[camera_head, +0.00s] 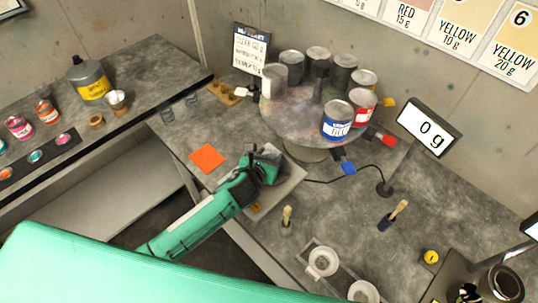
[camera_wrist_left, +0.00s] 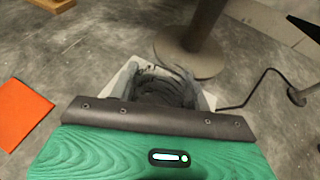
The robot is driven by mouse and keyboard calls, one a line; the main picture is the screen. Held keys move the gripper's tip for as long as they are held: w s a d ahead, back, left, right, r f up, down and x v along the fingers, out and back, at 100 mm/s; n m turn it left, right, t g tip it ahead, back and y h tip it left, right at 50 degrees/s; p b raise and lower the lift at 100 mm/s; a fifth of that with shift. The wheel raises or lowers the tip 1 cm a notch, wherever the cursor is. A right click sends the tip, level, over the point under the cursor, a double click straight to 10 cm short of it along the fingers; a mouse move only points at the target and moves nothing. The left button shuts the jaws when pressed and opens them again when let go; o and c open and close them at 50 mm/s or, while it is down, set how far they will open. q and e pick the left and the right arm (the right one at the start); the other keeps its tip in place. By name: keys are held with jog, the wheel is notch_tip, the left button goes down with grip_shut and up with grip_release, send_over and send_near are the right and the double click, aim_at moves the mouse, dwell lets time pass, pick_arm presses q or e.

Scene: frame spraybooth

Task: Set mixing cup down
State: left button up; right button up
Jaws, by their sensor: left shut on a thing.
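My left gripper (camera_head: 264,165) is low over a pale square plate (camera_head: 288,187), which also shows in the left wrist view (camera_wrist_left: 206,101). It is shut on the mixing cup (camera_wrist_left: 165,86), a dark grey, ringed cup seen beyond the finger edge in the left wrist view. In the head view the gripper hides most of the cup. I cannot tell whether the cup's base touches the plate. A display (camera_head: 428,129) wired near the plate reads 0 g. My right gripper is not in view.
A round stand (camera_head: 300,122) with several paint cans is just behind the plate. An orange square (camera_head: 207,158) lies to the left. A black cable (camera_head: 335,181) runs right from the plate.

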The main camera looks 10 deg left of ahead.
pick_arm(q)
jog(key=shift+f, duration=0.35)
jog(key=o, duration=1.1)
jog(key=shift+s, duration=0.1)
jog(key=b+v, duration=0.3)
jog(key=v, duration=1)
jog(key=shift+s, duration=0.3)
jog(key=shift+a+r, duration=0.1)
